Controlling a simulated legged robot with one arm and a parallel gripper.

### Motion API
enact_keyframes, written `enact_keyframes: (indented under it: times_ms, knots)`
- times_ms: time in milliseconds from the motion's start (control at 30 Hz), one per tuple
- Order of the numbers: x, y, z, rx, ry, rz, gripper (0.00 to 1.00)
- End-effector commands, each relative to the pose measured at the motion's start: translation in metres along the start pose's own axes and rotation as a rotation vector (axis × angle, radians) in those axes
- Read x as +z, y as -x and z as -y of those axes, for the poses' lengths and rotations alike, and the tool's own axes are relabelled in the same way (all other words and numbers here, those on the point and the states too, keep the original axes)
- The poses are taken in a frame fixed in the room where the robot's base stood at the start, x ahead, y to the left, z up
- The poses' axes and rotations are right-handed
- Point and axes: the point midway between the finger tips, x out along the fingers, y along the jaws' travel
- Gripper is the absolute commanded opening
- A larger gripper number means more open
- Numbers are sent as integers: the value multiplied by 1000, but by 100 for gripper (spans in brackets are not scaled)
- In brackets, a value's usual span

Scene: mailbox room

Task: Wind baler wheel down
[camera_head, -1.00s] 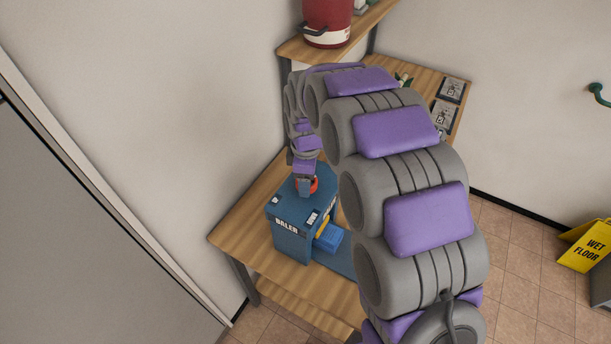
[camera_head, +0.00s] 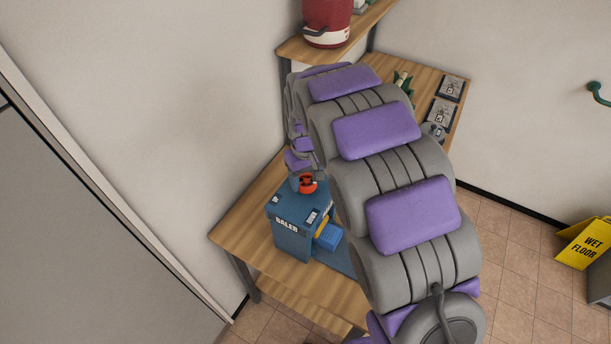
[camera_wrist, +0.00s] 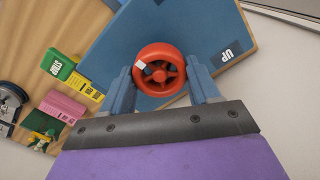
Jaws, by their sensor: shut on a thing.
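The blue baler (camera_head: 291,230) stands on the wooden table, its BALER label facing front. Its red wheel (camera_head: 307,186) is on top. In the wrist view, the spoked red wheel (camera_wrist: 150,52) has a white mark on its left side, and an UP label (camera_wrist: 232,53) is on the blue top to its right. My gripper (camera_wrist: 158,68) is shut on the wheel, one blue finger on each side of its rim.
The wooden table (camera_head: 241,226) has free room left of the baler. A shelf (camera_head: 361,31) with a red container (camera_head: 327,20) is above. In the wrist view, a green box (camera_wrist: 58,64) and a pink box (camera_wrist: 62,106) lie left. A yellow wet-floor sign (camera_head: 591,243) stands right.

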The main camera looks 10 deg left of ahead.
Motion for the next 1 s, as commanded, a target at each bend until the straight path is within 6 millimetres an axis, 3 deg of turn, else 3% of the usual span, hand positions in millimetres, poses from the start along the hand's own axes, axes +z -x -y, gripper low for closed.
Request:
enact_keyframes:
  times_ms: [600,1000]
  knots:
    - [-2,3,0,0,-570,-8,30]
    - [-2,2,0,-1,-811,-8,30]
